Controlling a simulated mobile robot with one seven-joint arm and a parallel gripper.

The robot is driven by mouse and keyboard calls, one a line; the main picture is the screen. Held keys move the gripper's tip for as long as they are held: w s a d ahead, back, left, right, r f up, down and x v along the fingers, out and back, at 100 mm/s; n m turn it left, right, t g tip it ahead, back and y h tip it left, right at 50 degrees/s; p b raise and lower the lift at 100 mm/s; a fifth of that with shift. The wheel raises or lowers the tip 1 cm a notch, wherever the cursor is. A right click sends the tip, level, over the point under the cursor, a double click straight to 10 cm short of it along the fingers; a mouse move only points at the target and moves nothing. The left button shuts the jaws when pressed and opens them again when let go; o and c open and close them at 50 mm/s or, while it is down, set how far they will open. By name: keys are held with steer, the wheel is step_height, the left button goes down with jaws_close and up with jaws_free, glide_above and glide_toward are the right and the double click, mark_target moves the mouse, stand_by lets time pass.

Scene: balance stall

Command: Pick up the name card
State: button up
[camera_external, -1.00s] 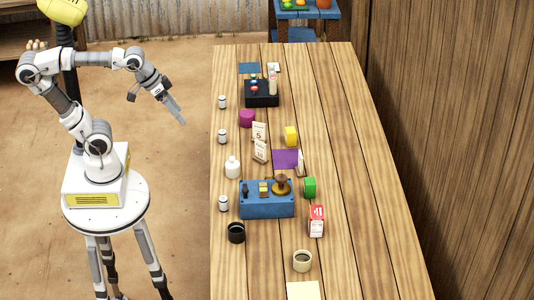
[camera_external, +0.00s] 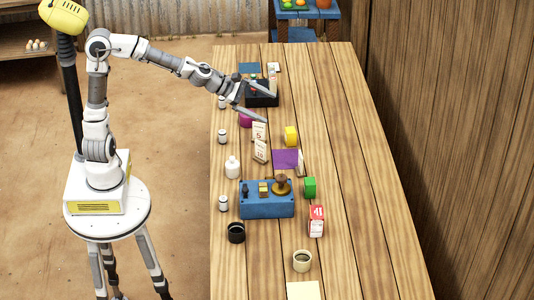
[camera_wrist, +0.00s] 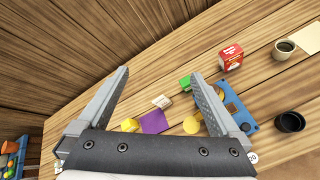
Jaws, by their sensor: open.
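A small white card (camera_external: 301,163) stands at the right edge of the purple mat; it looks like the name card. In the wrist view the card (camera_wrist: 161,101) shows dark print on its face and lies between my fingers in the picture, beyond the mat's edge. My gripper (camera_external: 270,108) is open and empty, above the table and up-picture from the card, well apart from it. In the wrist view my gripper (camera_wrist: 160,73) has both fingers spread wide. Two other cards stand left of the mat, marked 5 (camera_external: 259,132) and 10 (camera_external: 260,151).
The purple mat (camera_external: 284,159) lies between the price cards and the white card. A red and white carton (camera_external: 317,221) is nearer. The table's right side is clear.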

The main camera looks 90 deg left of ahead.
steer(key=a+r+n+t+y, duration=0.2)
steer(key=a+r+n, duration=0.2)
steer(key=a+n, duration=0.5)
glide_toward(301, 164)
steer(key=s+a+r, duration=0.2)
steer(key=s+r, duration=0.1)
steer(key=b+x, duration=0.1)
steer(key=x, duration=1.5)
steer(key=shift+w+a+f+b, duration=0.1)
steer(key=shift+w+f+b, duration=0.1)
steer(key=shift+f+b, duration=0.1)
steer(key=c, duration=1.5)
steer(key=shift+o, duration=0.2)
steer(key=shift+r, duration=0.15)
